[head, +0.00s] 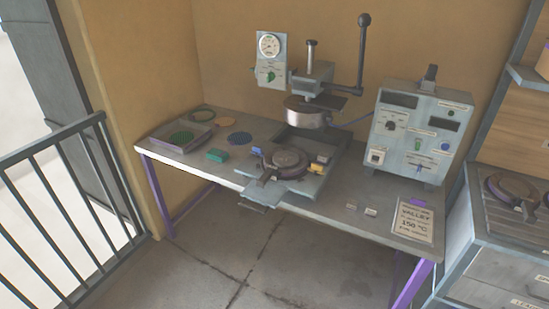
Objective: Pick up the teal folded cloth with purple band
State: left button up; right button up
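A small teal folded item (217,155) lies on the left part of the workbench (345,195), in front of a dark blue disc. It looks like the teal folded cloth, but a purple band cannot be made out at this size. Neither my left nor my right gripper is in the head view.
A plate press (307,110) with a tall lever stands mid-bench, a round dark plate (286,160) on its front slide. A control box (412,135) stands right, a printed card (412,222) before it. A tray (156,143) is left. Railing (70,190) borders the left; a cabinet (495,250) the right.

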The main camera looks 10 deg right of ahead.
aim_at(217, 156)
jog(key=i+u, duration=0.35)
jog(key=i, duration=0.6)
